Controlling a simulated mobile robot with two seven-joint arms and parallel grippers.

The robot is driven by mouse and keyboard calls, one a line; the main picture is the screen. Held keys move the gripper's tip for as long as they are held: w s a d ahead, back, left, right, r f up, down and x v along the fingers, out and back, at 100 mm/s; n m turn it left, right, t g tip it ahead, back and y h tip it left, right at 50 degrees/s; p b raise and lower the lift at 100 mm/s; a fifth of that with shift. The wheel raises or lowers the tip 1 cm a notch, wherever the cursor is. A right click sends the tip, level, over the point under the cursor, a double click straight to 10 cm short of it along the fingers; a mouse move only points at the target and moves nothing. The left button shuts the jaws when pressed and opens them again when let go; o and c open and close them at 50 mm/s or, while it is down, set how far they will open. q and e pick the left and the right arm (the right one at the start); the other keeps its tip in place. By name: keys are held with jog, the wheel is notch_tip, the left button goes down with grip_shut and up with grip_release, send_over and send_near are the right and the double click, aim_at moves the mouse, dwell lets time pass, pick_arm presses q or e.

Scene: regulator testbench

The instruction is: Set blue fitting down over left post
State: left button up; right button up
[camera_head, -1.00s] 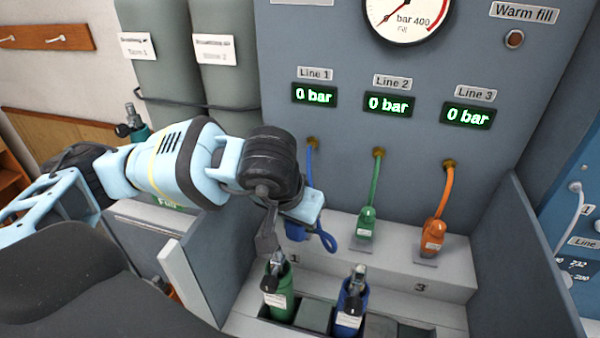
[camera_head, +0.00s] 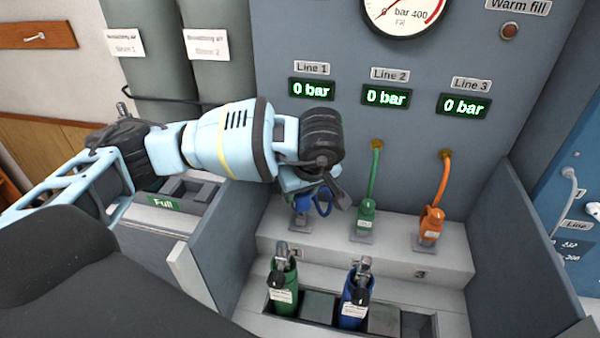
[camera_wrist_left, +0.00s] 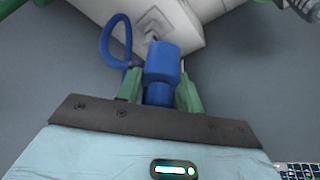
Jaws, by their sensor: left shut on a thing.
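The blue fitting (camera_wrist_left: 163,63) is held between the two green fingers of my left gripper (camera_wrist_left: 160,92) in the left wrist view. Its hose (camera_wrist_left: 112,40) loops to the left. In the head view my left gripper (camera_head: 300,188) is at the Line 1 place, and the wrist hides most of the fitting; part of the blue hose loop (camera_head: 319,203) shows. The left post's grey base (camera_head: 300,224) is just below the gripper. In the wrist view the post (camera_wrist_left: 152,36) is close to the fitting's far end; I cannot tell whether they touch. My right gripper is out of view.
A green fitting (camera_head: 367,215) and an orange fitting (camera_head: 432,224) stand on the ledge to the right. Below, a green bottle (camera_head: 283,285) and a blue bottle (camera_head: 354,298) stand in the rack. Grey side panels (camera_head: 518,250) flank the bay.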

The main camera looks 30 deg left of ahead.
pick_arm(q)
jog(key=n, duration=0.1)
jog(key=w+n+g, duration=0.1)
jog(key=n, duration=0.1)
jog(key=w+n, duration=0.1)
jog(key=n, duration=0.1)
jog(key=shift+a+r+g+y, duration=0.3)
jog(key=shift+a+r+y, duration=0.05)
jog(key=shift+r+y, duration=0.05)
jog(key=n, duration=0.2)
jog(key=w+n+g, duration=0.1)
jog(key=n, duration=0.1)
jog(key=a+n+g, duration=0.1)
jog(key=shift+w+r+n+p, duration=0.25)
jog(key=shift+r+n+p, duration=0.1)
jog(key=shift+r+n, duration=0.05)
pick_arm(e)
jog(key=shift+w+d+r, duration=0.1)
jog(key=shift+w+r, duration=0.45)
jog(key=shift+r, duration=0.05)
pick_arm(q)
jog(key=shift+f, duration=0.15)
